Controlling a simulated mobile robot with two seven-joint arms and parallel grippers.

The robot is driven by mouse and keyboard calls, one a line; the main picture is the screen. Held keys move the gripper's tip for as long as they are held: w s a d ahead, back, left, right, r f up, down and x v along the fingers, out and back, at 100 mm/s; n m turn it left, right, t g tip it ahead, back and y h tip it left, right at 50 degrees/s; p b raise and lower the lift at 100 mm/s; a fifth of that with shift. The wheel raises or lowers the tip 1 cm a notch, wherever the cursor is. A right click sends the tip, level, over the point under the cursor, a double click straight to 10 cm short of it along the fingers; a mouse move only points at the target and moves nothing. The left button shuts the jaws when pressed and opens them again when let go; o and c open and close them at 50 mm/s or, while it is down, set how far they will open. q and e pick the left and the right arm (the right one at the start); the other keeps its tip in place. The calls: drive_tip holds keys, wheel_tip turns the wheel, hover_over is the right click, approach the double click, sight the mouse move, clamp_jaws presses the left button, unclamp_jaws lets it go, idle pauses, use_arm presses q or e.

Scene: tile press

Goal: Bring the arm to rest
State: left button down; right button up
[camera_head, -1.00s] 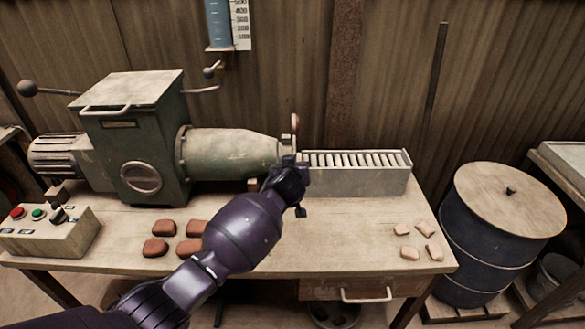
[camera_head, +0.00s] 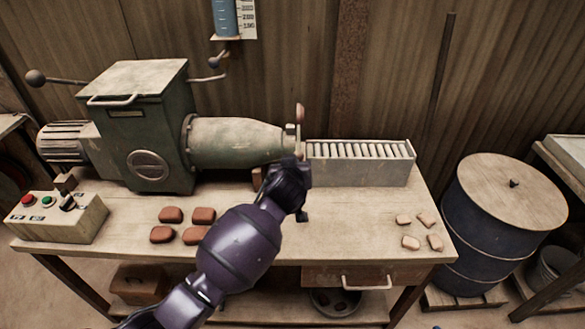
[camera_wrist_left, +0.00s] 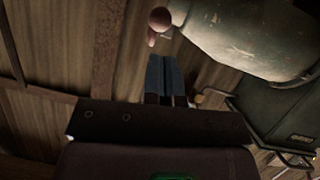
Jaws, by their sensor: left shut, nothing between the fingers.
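My left arm (camera_head: 240,243) comes in from the bottom left of the head view and reaches over the workbench (camera_head: 350,232). Its gripper (camera_head: 303,212) is over the bench in front of the press nozzle and the left end of the roller tray. In the left wrist view the two fingers (camera_wrist_left: 166,78) lie together, shut and empty. The green press (camera_head: 140,130) with its pale barrel (camera_head: 240,140) stands behind the hand. The barrel also shows in the left wrist view (camera_wrist_left: 250,40). My right gripper is in neither view.
The roller tray (camera_head: 358,175) stands right of the barrel. Several reddish blocks (camera_head: 163,234) lie left of my arm, several pale pieces (camera_head: 410,242) at the bench's right. A control box (camera_head: 60,217) sits at the left end. A lidded drum (camera_head: 490,245) stands right of the bench.

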use_arm(q)
drive_tip(key=v, duration=0.3)
drive_tip(key=shift+s+r, duration=0.15)
drive_tip(key=shift+r, duration=0.05)
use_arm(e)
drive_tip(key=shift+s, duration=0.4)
